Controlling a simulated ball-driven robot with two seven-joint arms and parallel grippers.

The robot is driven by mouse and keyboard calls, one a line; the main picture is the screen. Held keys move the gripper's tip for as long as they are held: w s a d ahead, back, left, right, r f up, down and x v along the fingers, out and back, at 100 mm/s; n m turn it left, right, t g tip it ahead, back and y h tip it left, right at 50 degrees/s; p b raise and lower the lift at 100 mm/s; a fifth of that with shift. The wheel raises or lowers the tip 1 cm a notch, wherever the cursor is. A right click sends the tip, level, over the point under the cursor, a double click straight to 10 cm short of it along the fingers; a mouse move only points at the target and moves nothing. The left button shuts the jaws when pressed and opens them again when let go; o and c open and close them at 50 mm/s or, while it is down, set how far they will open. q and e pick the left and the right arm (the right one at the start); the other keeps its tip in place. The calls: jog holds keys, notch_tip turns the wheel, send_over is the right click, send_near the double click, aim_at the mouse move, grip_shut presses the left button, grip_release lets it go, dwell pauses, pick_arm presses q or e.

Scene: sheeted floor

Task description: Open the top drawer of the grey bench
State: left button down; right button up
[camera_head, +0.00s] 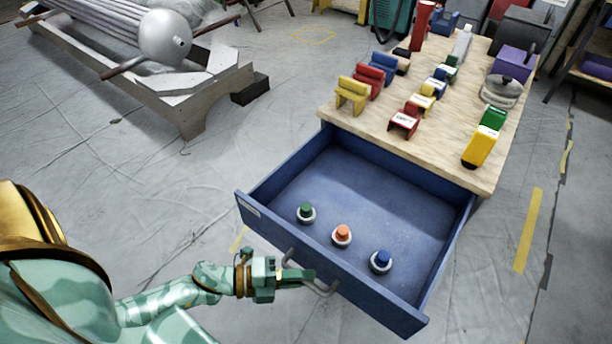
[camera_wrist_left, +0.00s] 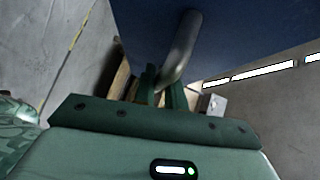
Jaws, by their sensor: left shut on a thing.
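The top drawer (camera_head: 300,262) of the bench is blue and stands pulled far out below the wooden bench top (camera_head: 440,100). Its curved grey handle (camera_head: 322,290) is on the front panel. My left gripper (camera_head: 300,277) is at the handle and shut on it. In the left wrist view the handle (camera_wrist_left: 182,48) runs down between the fingers of my left gripper (camera_wrist_left: 164,98), with the blue drawer front (camera_wrist_left: 250,30) behind. Inside the drawer lie three round items with green (camera_head: 306,212), orange (camera_head: 342,235) and blue (camera_head: 381,261) tops. My right gripper is not in view.
Several coloured blocks and holders, such as a yellow one (camera_head: 351,95) and a red one (camera_head: 404,122), stand on the bench top. A low frame with a silver cylinder (camera_head: 165,38) stands at the upper left. The sheeted floor left of the drawer is clear.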

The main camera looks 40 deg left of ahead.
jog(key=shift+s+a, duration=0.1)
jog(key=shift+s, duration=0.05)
pick_arm(q)
jog(key=c, duration=1.5)
grip_release()
jog(key=shift+o, duration=0.2)
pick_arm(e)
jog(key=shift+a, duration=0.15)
